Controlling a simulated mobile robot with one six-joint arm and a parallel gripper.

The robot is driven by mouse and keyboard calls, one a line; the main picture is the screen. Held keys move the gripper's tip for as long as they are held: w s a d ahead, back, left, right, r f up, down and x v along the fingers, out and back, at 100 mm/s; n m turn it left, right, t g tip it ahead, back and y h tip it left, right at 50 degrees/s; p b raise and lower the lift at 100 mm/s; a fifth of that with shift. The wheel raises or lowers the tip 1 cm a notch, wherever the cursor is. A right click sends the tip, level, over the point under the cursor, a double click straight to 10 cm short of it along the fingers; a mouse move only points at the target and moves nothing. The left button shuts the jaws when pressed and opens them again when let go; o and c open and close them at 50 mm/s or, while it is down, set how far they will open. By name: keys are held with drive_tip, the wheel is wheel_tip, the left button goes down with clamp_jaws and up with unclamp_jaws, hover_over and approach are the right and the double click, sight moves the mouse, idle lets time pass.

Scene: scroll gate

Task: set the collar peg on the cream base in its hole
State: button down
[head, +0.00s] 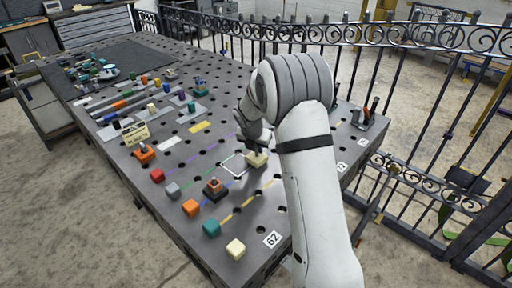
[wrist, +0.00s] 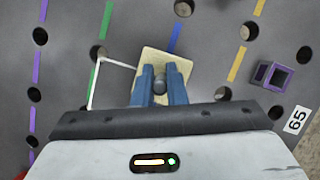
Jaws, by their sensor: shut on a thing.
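The collar peg on the cream base shows in the wrist view as a square cream block (wrist: 162,62) with a round grey peg top (wrist: 160,86) at its middle. My gripper (wrist: 161,84) has its blue fingers shut on that peg from both sides. In the head view the cream base (head: 257,159) shows below my wrist, beside a white square outline (head: 234,165) on the table. In the wrist view it covers part of that outline (wrist: 112,62). I cannot tell whether the base touches the table. Any hole under the base is hidden.
The dark table (head: 185,150) has many round holes and coloured stripes. An orange-based peg (head: 145,153), a dark-based peg with an orange collar (head: 214,189) and several coloured cubes stand at the left and front. A purple hollow square (wrist: 272,76) lies right. An iron fence (head: 400,40) runs behind.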

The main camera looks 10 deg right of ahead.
drive_tip(key=shift+f, duration=0.55)
drive_tip(key=c, duration=1.4)
unclamp_jaws()
drive_tip(key=b+v, duration=0.1)
drive_tip(key=v, duration=0.6)
drive_tip(key=shift+s+a+r, duration=0.1)
drive_tip(key=shift+s+r, duration=0.05)
drive_tip(key=shift+r, duration=0.2)
drive_tip(key=s+d+r+m, duration=0.1)
drive_tip(key=s+r+m, duration=0.4)
drive_tip(key=s+m, duration=0.25)
drive_tip(key=s+d+r+m, duration=0.1)
drive_tip(key=s+r+m, duration=0.3)
drive_tip(key=s+m, duration=0.8)
drive_tip(key=s, duration=0.2)
drive_tip(key=s+m+y, duration=0.1)
drive_tip(key=s+m, duration=0.4)
drive_tip(key=s, duration=0.2)
drive_tip(key=s+m+y, duration=0.1)
drive_tip(key=s+m, duration=0.4)
drive_tip(key=s, duration=0.2)
drive_tip(key=shift+s+a+g, duration=0.2)
drive_tip(key=shift+a+g, duration=0.15)
drive_tip(key=shift+g, duration=0.05)
